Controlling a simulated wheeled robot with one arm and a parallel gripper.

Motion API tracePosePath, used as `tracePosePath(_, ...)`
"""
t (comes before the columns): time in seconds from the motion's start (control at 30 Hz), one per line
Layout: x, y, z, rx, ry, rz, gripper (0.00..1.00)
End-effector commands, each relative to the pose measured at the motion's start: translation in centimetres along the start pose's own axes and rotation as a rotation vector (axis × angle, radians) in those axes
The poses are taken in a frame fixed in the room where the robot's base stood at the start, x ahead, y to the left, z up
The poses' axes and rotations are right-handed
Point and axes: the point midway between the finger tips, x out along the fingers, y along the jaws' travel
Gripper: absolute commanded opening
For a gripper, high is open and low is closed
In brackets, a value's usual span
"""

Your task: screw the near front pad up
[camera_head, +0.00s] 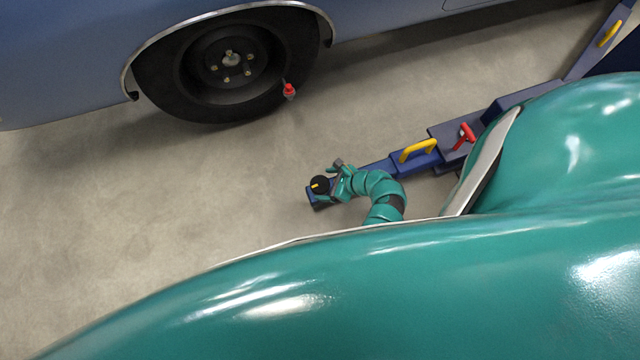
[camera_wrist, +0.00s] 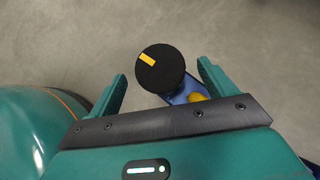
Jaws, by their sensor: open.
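The near front pad (camera_head: 319,183) is a round black disc with a yellow mark, at the left end of a blue lift arm (camera_head: 377,168). The pad also shows in the wrist view (camera_wrist: 161,72), top face toward the camera. My teal gripper (camera_head: 333,180) is at the pad in the head view. In the wrist view my gripper (camera_wrist: 162,76) is open, with one finger left and one right of the pad. Gaps show on both sides, so neither finger appears to touch it. The pad's screw stem is hidden under the disc.
A blue car body with a black wheel (camera_head: 232,62) stands behind, with a small red object (camera_head: 289,91) by its tyre. The blue lift arm carries a yellow handle (camera_head: 418,150) and a red handle (camera_head: 465,136). Glossy teal surfaces fill the foreground. Bare floor (camera_head: 100,200) lies left.

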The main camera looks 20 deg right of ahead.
Motion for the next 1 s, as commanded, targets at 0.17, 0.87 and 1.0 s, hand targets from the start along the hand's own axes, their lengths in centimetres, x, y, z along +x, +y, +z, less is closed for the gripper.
tracePosePath(0.17, 2.4, 0.1, -0.1, 0.000, 0.000, 0.002, 0.83)
tracePosePath(0.87, 3.5, 0.1, 0.0, 0.000, 0.000, 0.001, 0.40)
tracePosePath(1.0, 3.5, 0.1, 0.0, -0.001, 0.000, 0.002, 0.38)
